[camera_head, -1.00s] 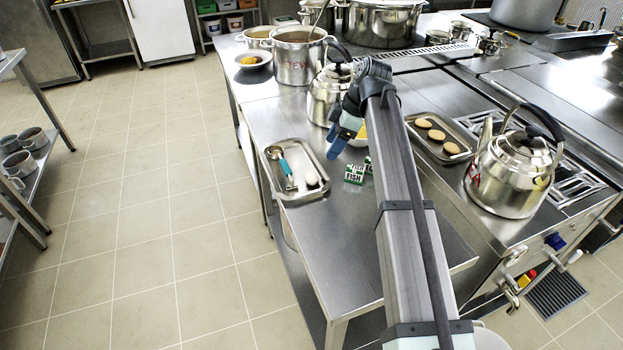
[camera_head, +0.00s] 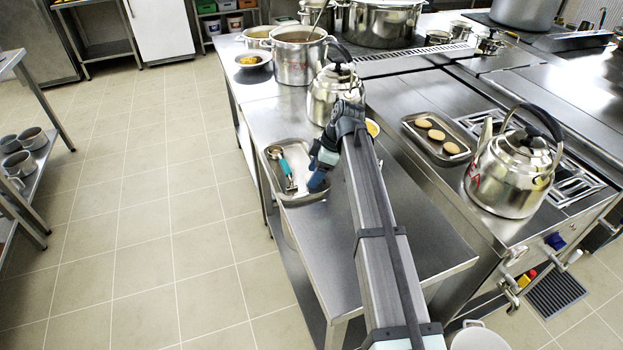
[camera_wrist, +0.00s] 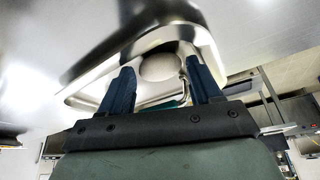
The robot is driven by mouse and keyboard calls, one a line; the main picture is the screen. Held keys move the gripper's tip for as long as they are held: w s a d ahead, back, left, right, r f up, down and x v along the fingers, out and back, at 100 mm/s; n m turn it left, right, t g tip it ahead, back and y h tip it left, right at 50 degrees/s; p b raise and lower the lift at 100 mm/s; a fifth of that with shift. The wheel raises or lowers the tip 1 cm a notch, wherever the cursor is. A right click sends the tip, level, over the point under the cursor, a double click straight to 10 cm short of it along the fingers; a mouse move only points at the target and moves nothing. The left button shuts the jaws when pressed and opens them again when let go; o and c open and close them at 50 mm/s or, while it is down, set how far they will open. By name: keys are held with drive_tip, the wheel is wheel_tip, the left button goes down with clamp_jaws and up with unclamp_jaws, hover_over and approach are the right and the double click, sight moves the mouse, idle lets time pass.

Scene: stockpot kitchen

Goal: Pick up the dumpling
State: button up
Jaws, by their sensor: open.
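The dumpling (camera_wrist: 160,67) is a pale, rounded lump in the metal tray. It shows in the wrist view beyond and between my two fingers. I see no contact between fingers and dumpling. The tray (camera_head: 297,146) lies on the left part of the steel table, and its rim also shows in the wrist view (camera_wrist: 82,92).
A teal-handled utensil (camera_head: 283,167) lies in the tray, left of my gripper. A kettle (camera_head: 333,95) stands behind it. A second tray with brown patties (camera_head: 431,134) and another kettle (camera_head: 511,170) are at the right. The table front (camera_head: 425,240) is clear.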

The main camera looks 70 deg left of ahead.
drive_tip(key=shift+s+f, duration=0.1)
drive_tip(key=shift+f, duration=0.15)
drive_tip(key=c, duration=0.8)
wheel_tip(320, 180, up, 10)
idle(0.4)
